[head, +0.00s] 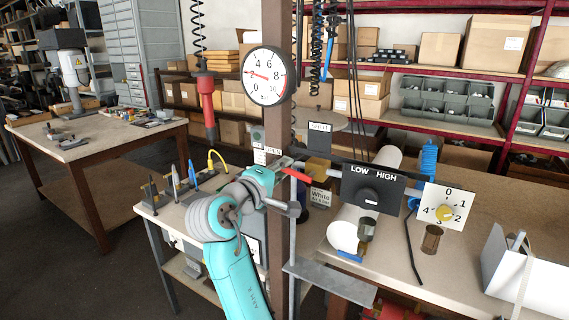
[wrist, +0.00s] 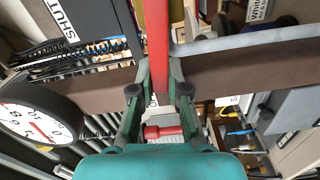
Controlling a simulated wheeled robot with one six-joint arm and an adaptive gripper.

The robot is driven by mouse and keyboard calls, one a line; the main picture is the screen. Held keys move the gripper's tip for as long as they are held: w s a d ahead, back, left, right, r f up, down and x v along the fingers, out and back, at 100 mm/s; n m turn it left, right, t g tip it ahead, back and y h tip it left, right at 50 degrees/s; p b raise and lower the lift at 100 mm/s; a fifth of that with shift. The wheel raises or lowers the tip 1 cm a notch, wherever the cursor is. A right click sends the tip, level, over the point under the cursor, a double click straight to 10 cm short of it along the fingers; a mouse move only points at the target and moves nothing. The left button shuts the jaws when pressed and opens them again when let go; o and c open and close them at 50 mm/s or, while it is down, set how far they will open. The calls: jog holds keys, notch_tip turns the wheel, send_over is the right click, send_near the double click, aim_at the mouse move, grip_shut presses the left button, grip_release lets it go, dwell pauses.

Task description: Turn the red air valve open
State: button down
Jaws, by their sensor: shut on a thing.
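The red air valve handle (head: 297,175) is a flat red lever beside the brown post, slanting down to the right in the head view. In the wrist view the red handle (wrist: 158,38) runs up from between my fingertips. My gripper (wrist: 159,84) is shut on it; in the head view the gripper (head: 284,166) is partly hidden by my wrist. A SHUT sign (head: 320,127) is right of the post and an OPEN sign (head: 272,150) left of it. The valve body is not clearly visible.
A round gauge (head: 264,76) is on the brown post (head: 278,30), its red needle pointing left. A LOW/HIGH switch panel (head: 352,188) and a numbered dial (head: 443,206) are to the right. A red tool (head: 208,112) hangs from a coiled hose on the left.

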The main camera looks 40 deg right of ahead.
jog(key=shift+w+f+n, duration=0.1)
jog(key=shift+f+n, duration=0.45)
jog(key=shift+n, duration=0.35)
jog(key=c, duration=1.1)
grip_release()
jog(key=shift+a, duration=0.1)
jog(key=v, duration=1.2)
